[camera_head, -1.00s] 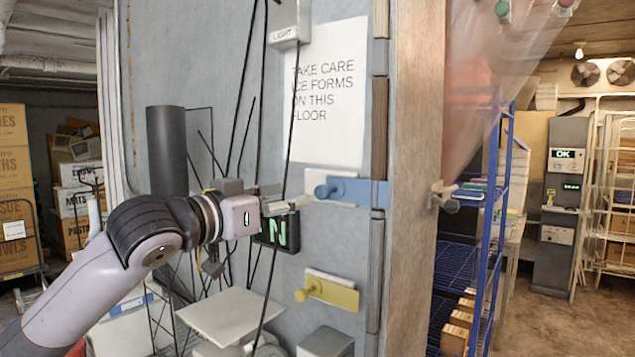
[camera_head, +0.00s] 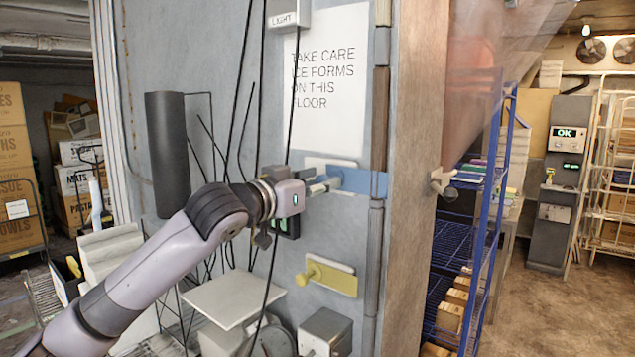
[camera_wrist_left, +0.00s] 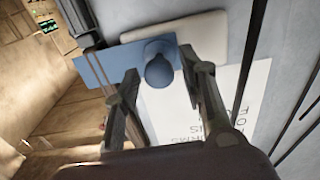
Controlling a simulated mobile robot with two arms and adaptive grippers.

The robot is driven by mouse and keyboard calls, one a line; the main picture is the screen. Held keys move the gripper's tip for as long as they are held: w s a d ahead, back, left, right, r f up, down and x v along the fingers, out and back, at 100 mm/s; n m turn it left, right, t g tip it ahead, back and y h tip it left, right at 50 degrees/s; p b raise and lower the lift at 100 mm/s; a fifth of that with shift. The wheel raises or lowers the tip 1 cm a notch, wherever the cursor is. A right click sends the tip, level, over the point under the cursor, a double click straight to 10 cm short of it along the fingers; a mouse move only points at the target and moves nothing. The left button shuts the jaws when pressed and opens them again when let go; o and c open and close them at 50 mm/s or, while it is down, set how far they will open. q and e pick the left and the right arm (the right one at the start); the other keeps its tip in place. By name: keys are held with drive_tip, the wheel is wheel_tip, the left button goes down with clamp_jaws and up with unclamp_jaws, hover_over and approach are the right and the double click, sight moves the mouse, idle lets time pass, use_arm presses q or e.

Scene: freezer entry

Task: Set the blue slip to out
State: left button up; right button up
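The blue slip (camera_head: 362,181) lies flat across a pale backing plate (camera_head: 316,162) on the grey wall, reaching right over the vertical strip. In the left wrist view the blue slip (camera_wrist_left: 100,68) carries a round blue knob (camera_wrist_left: 158,66). My left gripper (camera_head: 324,184) is at the slip's knob end and covers the knob in the head view. In the left wrist view the gripper (camera_wrist_left: 161,75) is open, with one finger on each side of the knob. Gaps show beside the knob; I cannot tell whether either finger touches it. My right gripper is not in view.
A yellow slip (camera_head: 332,276) with a knob sits below. A paper notice (camera_head: 332,80) is above. A lit green sign (camera_head: 290,228) is partly hidden behind my wrist. Thin dark cables hang down the wall. A wooden post (camera_head: 412,150) and blue shelving (camera_head: 462,250) stand to the right.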

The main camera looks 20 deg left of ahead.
use_arm(q)
clamp_jaws()
idle(0.6)
